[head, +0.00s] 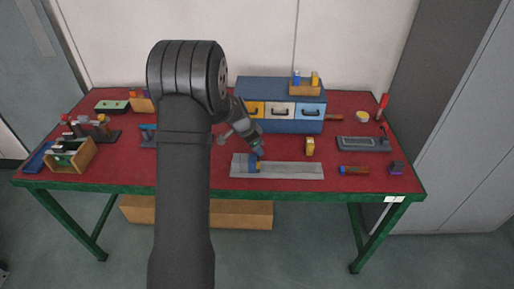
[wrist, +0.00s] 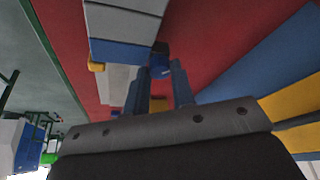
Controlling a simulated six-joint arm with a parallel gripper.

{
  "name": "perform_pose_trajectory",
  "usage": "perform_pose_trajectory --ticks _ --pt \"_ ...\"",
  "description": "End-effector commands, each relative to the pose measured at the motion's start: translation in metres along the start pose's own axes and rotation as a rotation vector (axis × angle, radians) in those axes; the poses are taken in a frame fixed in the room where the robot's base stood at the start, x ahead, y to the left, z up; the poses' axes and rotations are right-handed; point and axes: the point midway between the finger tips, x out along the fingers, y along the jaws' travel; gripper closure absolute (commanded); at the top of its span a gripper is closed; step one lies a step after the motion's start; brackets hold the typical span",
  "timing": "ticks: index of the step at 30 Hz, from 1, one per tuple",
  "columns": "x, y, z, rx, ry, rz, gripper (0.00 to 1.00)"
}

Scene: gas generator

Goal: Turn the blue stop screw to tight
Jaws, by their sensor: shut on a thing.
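A long grey rail (head: 295,171) lies near the front middle of the red table, with a blue block (head: 252,164) across its left part. In the wrist view the grey rail (wrist: 125,22) and the blue block (wrist: 118,51) are at the top, with a small yellow piece (wrist: 96,66) at the block's left end. My gripper (head: 259,152) points down beside the block. In the wrist view its blue fingers (wrist: 161,70) are shut on the small blue stop screw (wrist: 160,64) at the block's right end. The fingers partly hide the screw, so its turn angle cannot be told.
A blue drawer cabinet (head: 281,120) stands behind my gripper. A yellow block (head: 310,147) stands just behind the rail. A grey tray (head: 363,144) and a screwdriver-like tool (head: 353,170) lie to the right. An open wooden box (head: 73,160) is at the left.

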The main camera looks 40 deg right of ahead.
Motion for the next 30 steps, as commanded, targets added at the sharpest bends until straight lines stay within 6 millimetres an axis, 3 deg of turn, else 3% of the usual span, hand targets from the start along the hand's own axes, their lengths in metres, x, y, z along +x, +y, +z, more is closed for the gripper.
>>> perform_pose_trajectory --ticks 22,23,25,30 --pt "0.0003 -0.0005 0.0002 0.078 -0.001 0.033 1.0" --pt "0.0003 -0.0005 0.0002 0.078 -0.001 0.033 0.71" --pt "0.0003 -0.0005 0.0001 0.078 -0.001 0.033 0.58" --pt "0.0003 -0.0006 0.0001 0.078 -0.001 0.032 0.55"
